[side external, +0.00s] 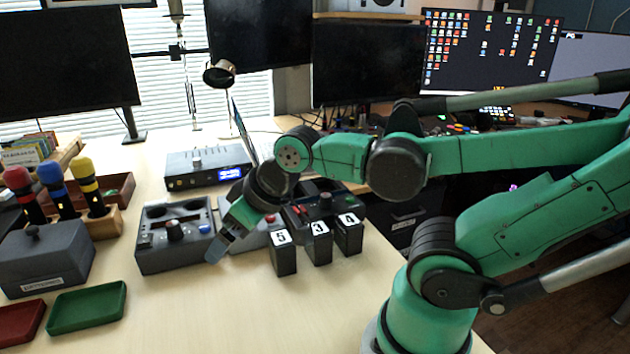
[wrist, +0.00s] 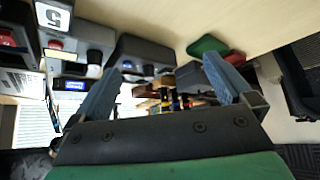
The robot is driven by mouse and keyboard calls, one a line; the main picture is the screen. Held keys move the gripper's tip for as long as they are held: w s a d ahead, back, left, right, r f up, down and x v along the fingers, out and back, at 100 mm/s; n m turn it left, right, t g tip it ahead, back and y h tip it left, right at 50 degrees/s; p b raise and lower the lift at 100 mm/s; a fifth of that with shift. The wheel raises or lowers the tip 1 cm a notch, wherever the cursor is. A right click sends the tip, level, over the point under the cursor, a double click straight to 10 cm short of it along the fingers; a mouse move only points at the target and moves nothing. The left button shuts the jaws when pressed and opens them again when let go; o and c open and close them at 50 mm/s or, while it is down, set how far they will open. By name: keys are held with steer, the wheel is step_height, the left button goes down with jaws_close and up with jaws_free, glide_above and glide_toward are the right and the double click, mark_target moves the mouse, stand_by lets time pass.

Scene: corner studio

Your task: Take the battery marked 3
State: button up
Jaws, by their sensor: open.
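The battery marked 3 (side external: 319,252) is a black block with a white label. It stands upright on the table between the battery marked 5 (side external: 284,262) and the battery marked 4 (side external: 349,241). My gripper (side external: 217,252) is to the left of all three, apart from them, in front of the grey device with knobs. In the wrist view my gripper (wrist: 161,64) has its two fingers spread with nothing between them. The battery marked 5 also shows at the upper left of that view (wrist: 52,15); the one marked 3 cannot be made out there.
A grey device with knobs (side external: 165,252) stands left of my gripper. A grey lidded box (side external: 48,265), a green tray (side external: 88,307) and a red tray (side external: 18,325) are at the left. Coloured microphones (side external: 88,188) stand behind the box. The front middle of the table is clear.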

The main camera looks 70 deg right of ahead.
mark_target(319, 228)
stand_by(0.3)
steer(key=d+m+g, duration=0.1)
steer(key=d+m, duration=0.1)
steer(key=m, duration=0.2)
steer(key=d+f+m+g, duration=0.1)
steer(key=d+m, duration=0.2)
steer(key=d+f+m+g, duration=0.1)
steer(key=d+m, duration=0.2)
steer(key=m, duration=0.1)
steer(key=shift+s+d+f+m, duration=0.15)
steer(key=shift+s+m, duration=0.15)
steer(key=shift+s, duration=0.1)
steer(key=s+d+f+m+y, duration=0.1)
steer(key=d+m, duration=0.2)
steer(key=m, duration=0.2)
steer(key=s+d+f+m+y, duration=0.1)
steer(key=s+d+m, duration=0.1)
steer(key=m, duration=0.3)
steer(key=s+d+f+m+g+y, duration=0.1)
steer(key=s+d+m, duration=0.1)
steer(key=d+m, duration=0.2)
steer(key=shift+s+f+m, duration=0.2)
steer(key=shift+f+m, duration=0.2)
steer(key=shift+m, duration=0.2)
steer(key=shift+x, duration=2.75)
jaws_close()
